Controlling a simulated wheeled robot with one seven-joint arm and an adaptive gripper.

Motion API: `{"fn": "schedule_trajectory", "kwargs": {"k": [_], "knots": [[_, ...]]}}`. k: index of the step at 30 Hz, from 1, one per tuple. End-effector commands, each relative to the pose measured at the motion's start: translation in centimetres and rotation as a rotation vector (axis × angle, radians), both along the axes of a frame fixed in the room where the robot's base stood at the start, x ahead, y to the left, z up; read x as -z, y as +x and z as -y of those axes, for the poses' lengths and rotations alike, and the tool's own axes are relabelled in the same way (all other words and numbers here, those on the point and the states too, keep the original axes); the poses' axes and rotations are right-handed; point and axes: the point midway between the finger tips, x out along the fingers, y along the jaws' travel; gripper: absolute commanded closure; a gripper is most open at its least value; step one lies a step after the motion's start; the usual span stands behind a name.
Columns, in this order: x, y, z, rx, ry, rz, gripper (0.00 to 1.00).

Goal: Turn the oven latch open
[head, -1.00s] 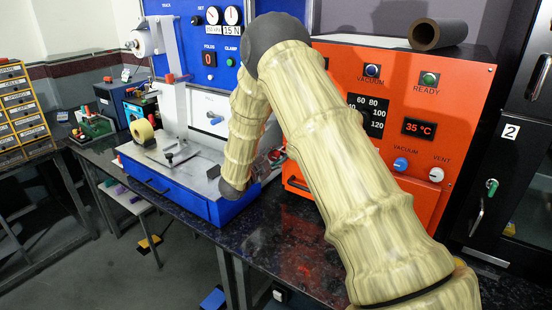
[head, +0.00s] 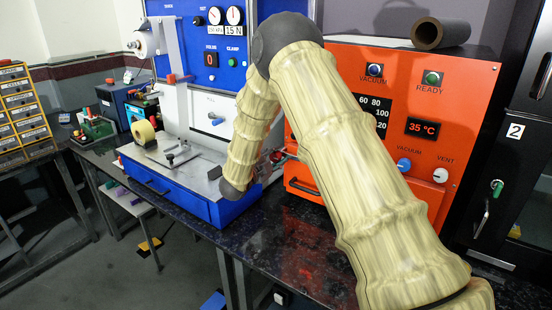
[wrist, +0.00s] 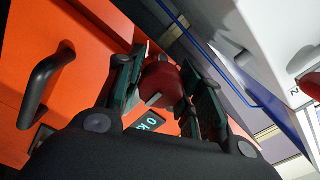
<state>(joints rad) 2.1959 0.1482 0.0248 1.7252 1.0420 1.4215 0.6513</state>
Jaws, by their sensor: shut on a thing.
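The orange oven (head: 425,160) stands on the dark bench at the right in the head view. Its latch, a red knob (wrist: 163,84), sits between my gripper's two fingers (wrist: 160,92) in the wrist view. The fingers are shut on it, one on each side. In the head view my gripper (head: 274,158) is small and dark at the oven's left front, largely hidden by my arm, and the latch is hard to make out there. A black bar handle (wrist: 42,84) on the orange front lies left of the fingers in the wrist view.
A blue and white press machine (head: 185,185) stands left of the oven, close to my gripper. A dark tube (head: 440,33) lies on the oven top. A black cabinet (head: 515,150) stands at the right. Bench in front of the oven is clear.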

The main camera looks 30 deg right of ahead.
Motion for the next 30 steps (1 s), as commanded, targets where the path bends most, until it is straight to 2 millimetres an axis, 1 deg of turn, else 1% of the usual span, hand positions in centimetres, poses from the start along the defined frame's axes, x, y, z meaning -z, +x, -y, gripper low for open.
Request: {"fn": "schedule_trajectory", "kwargs": {"k": [1,26,27,30], "knots": [[-0.60,0.07,0.21,0.003,-0.007,0.007,1.00],[-0.43,-0.02,0.25,0.005,-0.006,0.004,1.00],[-0.43,-0.02,0.25,0.005,-0.006,0.004,0.58],[-0.37,-0.03,0.21,0.004,-0.004,0.003,0.42]]}}
